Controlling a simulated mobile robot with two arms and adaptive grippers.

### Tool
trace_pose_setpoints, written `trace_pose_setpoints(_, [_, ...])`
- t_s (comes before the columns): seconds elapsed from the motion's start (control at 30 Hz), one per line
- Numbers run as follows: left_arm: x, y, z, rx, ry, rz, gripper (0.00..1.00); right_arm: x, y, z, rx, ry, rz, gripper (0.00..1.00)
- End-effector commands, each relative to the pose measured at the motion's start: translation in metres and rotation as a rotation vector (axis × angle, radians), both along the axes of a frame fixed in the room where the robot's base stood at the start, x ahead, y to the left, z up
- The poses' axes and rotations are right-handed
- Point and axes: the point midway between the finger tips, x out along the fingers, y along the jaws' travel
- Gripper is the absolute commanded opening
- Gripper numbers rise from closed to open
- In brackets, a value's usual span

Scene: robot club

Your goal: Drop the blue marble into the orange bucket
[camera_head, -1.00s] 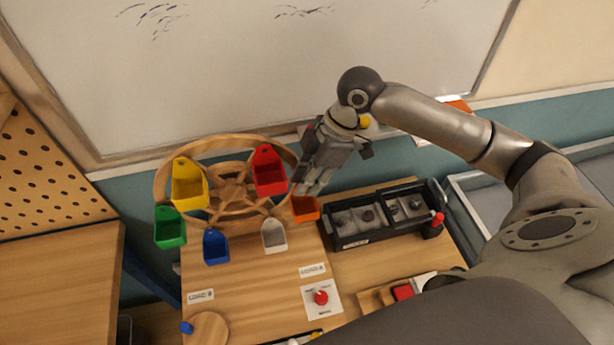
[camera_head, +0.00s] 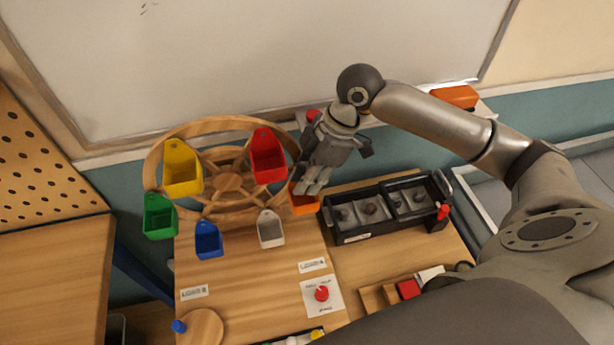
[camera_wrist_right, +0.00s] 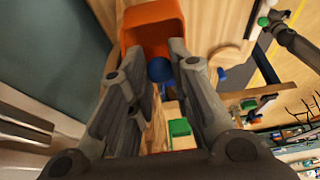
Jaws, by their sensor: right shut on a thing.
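The blue marble (camera_wrist_right: 160,69) is between the fingertips of my right gripper (camera_wrist_right: 158,72) in the right wrist view. That gripper is shut on it. The orange bucket (camera_wrist_right: 153,22) is just beyond the marble there, its opening facing the fingers. In the head view the orange bucket (camera_head: 304,205) hangs at the wheel's right side, and my right gripper (camera_head: 314,186) points down over it, covering part of it. The marble is hidden in the head view. I cannot tell whether the fingertips are inside the bucket's rim.
The wooden wheel (camera_head: 228,182) also carries yellow (camera_head: 182,170), red (camera_head: 268,157), green (camera_head: 159,218), blue (camera_head: 208,241) and white (camera_head: 270,230) buckets. A black tray (camera_head: 385,205) stands right of it. A red knob (camera_head: 321,293) is in front. The whiteboard (camera_head: 250,60) is behind.

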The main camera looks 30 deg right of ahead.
Motion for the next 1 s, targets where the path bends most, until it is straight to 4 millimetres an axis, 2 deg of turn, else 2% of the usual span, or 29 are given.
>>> trace_pose_setpoints(1.0, [-0.0042,0.0003,0.0047,0.001,0.007,0.000,0.46,0.0000,0.0005,-0.0076,0.000,0.000,0.000,0.06])
